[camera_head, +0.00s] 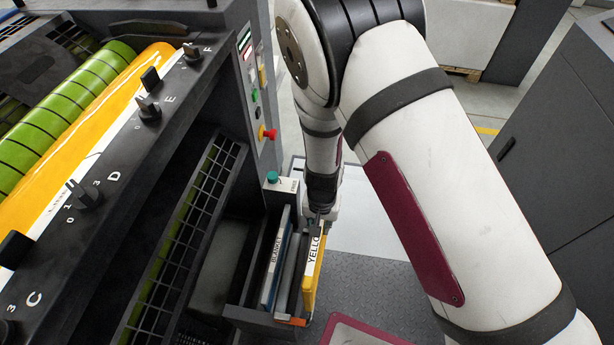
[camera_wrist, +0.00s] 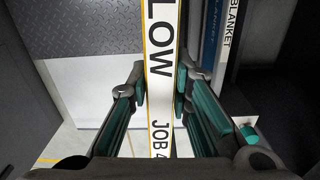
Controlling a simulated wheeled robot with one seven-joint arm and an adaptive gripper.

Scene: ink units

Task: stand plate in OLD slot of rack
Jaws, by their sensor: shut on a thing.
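The plate (camera_head: 311,270) is thin and yellow-edged, with a white label strip reading "YELLO…"; it stands upright on edge at the right side of the rack. In the wrist view its label strip (camera_wrist: 161,55) reads "LOW JOB 4". My gripper (camera_wrist: 160,98) is shut on this plate, one teal-padded finger on each side. In the head view my gripper (camera_head: 319,212) is at the plate's far upper end, mostly hidden by my arm. The dark rack (camera_head: 250,316) holds a blue-edged piece marked BLANKET (camera_head: 273,262).
A grey roller-like piece (camera_head: 290,266) lies between the BLANKET piece and the plate. The press (camera_head: 165,115) with knobs and a red button stands left.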

